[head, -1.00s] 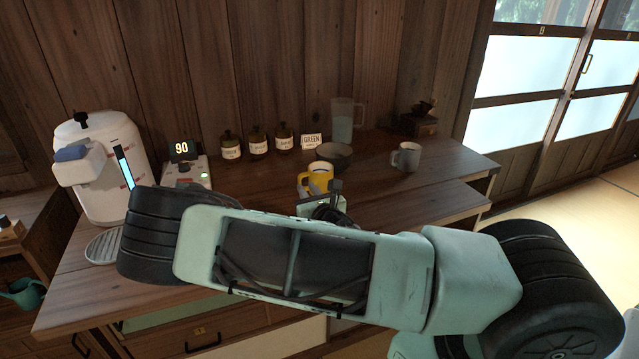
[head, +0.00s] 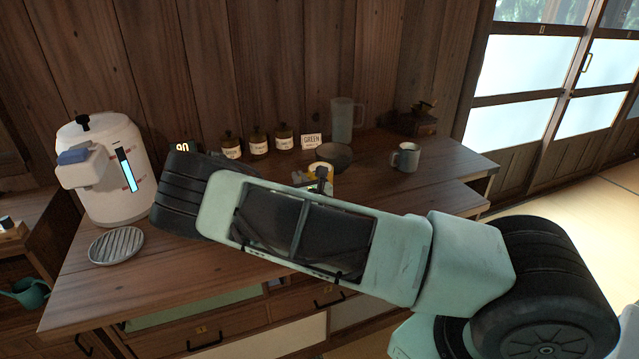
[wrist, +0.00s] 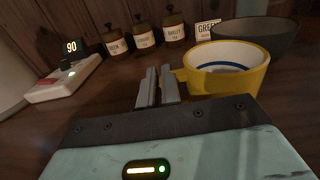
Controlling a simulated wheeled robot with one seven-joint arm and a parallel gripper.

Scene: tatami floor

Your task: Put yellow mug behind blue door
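The yellow mug (wrist: 232,82) stands upright on the counter, its handle on the left, pointing toward my gripper in the wrist view. In the head view only part of the mug (head: 318,168) shows behind my arm. My gripper (wrist: 158,78) is at the handle side of the mug. Its two fingers are close together with a narrow gap, and the right finger overlaps the handle's edge. I cannot tell whether the handle is between them. A pale green panel (head: 190,308) shows under the counter top; no plainly blue door is in view.
A grey mug (head: 406,158), a dark bowl (head: 336,156), a pitcher (head: 345,120) and several labelled jars (head: 258,142) stand on the counter (head: 440,165). A white dispenser (head: 105,170) and round grate (head: 116,245) are at left. The counter's right end is mostly clear.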

